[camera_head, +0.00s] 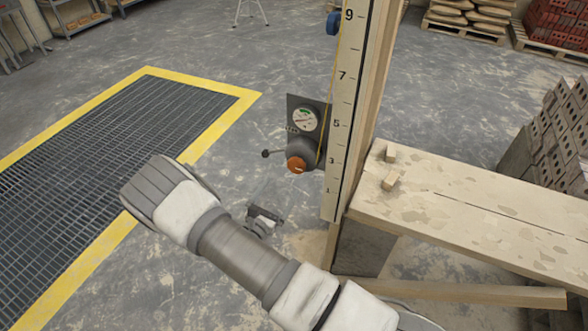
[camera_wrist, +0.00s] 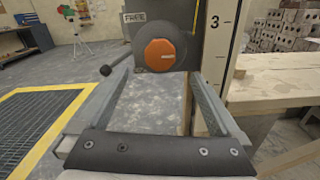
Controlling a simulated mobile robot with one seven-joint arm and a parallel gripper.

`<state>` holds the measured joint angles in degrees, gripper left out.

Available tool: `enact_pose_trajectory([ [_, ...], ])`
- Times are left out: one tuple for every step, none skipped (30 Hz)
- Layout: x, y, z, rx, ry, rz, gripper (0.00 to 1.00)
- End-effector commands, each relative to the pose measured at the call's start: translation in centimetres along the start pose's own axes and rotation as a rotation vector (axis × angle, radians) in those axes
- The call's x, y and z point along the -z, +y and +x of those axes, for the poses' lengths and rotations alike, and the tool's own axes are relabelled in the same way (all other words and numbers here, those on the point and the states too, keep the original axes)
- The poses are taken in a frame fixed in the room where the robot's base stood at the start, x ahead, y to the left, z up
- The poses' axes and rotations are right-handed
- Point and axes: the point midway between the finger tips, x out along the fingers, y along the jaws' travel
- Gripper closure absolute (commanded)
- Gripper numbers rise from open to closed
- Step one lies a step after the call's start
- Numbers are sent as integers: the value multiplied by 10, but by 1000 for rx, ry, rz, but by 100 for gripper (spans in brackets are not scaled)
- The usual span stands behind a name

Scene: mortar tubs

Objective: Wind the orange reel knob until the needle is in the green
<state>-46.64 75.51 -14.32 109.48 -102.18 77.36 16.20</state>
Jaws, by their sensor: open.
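The orange reel knob (camera_head: 296,165) sits low on a dark housing fixed beside the numbered staff. In the wrist view the knob (camera_wrist: 160,55) is ahead of my gripper, around the level of the fingertips, with a pale mark on its face. My gripper (camera_wrist: 162,72) is open, its fingers spread to either side and nothing between them; I see no contact with the knob. In the head view part of my gripper (camera_head: 264,217) shows below and left of the knob. The gauge (camera_head: 304,119) above the knob has a green band at its top; the needle's exact reading is too small to tell.
A small lever with a black ball (camera_wrist: 105,70) sticks out left of the knob, under a "FREE" label (camera_wrist: 134,17). The numbered staff (camera_head: 345,100) stands close on the right. A plank (camera_head: 470,215) with two small wood blocks lies beyond it. The left side is open floor and grating.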

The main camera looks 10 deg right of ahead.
Motion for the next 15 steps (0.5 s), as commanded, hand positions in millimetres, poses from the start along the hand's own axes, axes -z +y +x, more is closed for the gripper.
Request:
enact_pose_trajectory([
  [0, -2, 12, 3, -1, 0, 0],
  [0, -2, 19, 4, -2, 0, 0],
  [0, -1, 28, 3, -2, 0, 0],
  [0, -1, 35, 4, -1, 0, 0],
  [0, -1, 41, 4, -1, 0, 0],
  [0, -1, 49, 3, -1, 1, 0],
  [0, -1, 55, 3, -2, 1, 0],
  [0, -1, 61, 3, -2, 1, 0],
  [0, -1, 68, 3, -1, 2, 0],
  [0, -1, 72, 3, 0, 1, 0],
  [0, -1, 77, 2, 0, 1, 0],
  [0, -1, 82, 2, 0, 1, 0],
  [0, 0, 86, 1, -1, 1, 0],
  [0, -1, 89, 2, -1, 1, 0],
  [0, -1, 92, 2, 0, 0, 0],
])
